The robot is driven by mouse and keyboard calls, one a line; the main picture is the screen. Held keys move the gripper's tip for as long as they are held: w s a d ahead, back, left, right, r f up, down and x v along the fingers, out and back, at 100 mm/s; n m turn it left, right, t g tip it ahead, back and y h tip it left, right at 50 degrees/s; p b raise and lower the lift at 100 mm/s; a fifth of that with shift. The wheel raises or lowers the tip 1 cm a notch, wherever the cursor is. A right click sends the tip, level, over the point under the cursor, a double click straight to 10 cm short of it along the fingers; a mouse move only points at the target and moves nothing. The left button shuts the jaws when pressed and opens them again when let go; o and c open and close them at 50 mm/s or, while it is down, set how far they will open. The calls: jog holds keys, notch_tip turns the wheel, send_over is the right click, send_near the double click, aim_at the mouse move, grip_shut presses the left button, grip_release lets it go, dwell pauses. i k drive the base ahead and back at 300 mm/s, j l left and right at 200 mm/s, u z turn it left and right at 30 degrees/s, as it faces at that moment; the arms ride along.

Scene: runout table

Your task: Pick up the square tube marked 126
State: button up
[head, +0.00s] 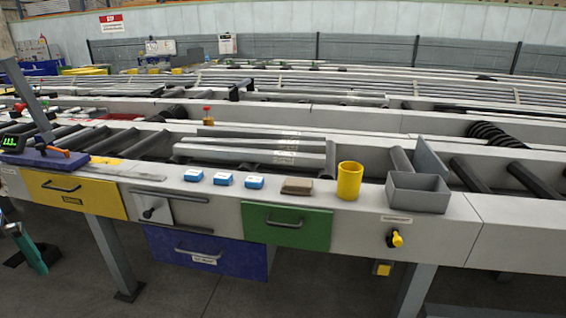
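Several long grey metal bars or tubes (250,155) lie side by side across the rollers in the middle of the table, behind the front ledge. Faint pale marks show near their right part, but I cannot read any number. I cannot tell which bar is the square tube marked 126. My gripper is not in view.
On the front ledge stand small blue boxes (223,179), a brown block (297,186), a yellow cup (349,181) and a grey open bin (417,192). A dark blue tool with a green display (12,142) is at far left. Drawers, including a green one (286,225), sit below. Bare rollers (533,181) lie at right.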

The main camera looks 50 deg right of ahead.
aim_at(298, 159)
jog(key=i+l, duration=0.15)
jog(key=l, duration=0.25)
jog(key=i+l+z, duration=0.15)
jog(key=l, duration=0.25)
jog(key=i+l, duration=0.1)
jog(key=l, duration=0.3)
jog(key=i+l+z, duration=0.15)
jog(key=l, duration=0.2)
jog(key=i+l, duration=0.15)
jog(key=l, duration=0.25)
jog(key=z, duration=0.05)
